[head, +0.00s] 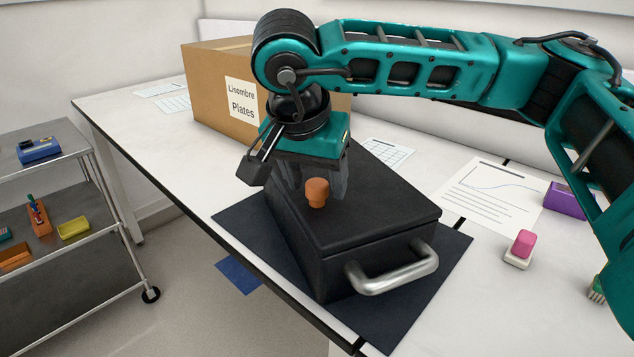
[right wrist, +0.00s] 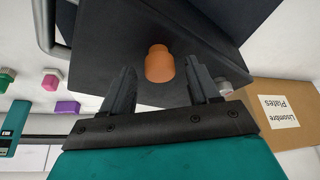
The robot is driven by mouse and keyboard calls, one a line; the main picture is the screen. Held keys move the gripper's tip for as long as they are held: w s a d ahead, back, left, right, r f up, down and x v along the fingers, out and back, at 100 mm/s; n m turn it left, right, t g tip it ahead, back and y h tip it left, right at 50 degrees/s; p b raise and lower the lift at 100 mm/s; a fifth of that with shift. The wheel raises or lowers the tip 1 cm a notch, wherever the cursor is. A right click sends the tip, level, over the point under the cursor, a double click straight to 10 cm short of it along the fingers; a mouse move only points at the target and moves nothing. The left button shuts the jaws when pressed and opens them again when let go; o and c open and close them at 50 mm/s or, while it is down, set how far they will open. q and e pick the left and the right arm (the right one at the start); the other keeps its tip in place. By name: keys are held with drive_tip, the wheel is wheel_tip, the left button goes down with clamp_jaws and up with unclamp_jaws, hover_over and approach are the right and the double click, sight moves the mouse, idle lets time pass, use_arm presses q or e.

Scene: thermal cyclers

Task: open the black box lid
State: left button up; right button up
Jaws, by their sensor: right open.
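The black box (head: 350,215) sits on a dark mat (head: 440,262) on the table, its lid down. An orange knob (head: 317,192) stands on the lid, and a silver handle (head: 395,275) is on its front side. My right gripper (head: 312,185) is above the lid with its fingers pointing down, just behind the knob. In the right wrist view the gripper (right wrist: 155,85) is open, and the orange knob (right wrist: 159,64) shows between the two fingers, clear of both. Whether the fingertips touch the lid cannot be told. My left gripper is not in view.
A cardboard box (head: 215,90) labelled Lisombre Plates stands behind the black box. Papers (head: 485,195), a pink eraser-like block (head: 521,246) and a purple block (head: 565,200) lie to the right. A metal cart (head: 75,220) with small items stands at the left, apart from the table.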

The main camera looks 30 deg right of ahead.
drive_tip(key=shift+x, duration=0.75)
drive_tip(key=shift+c, duration=0.3)
clamp_jaws()
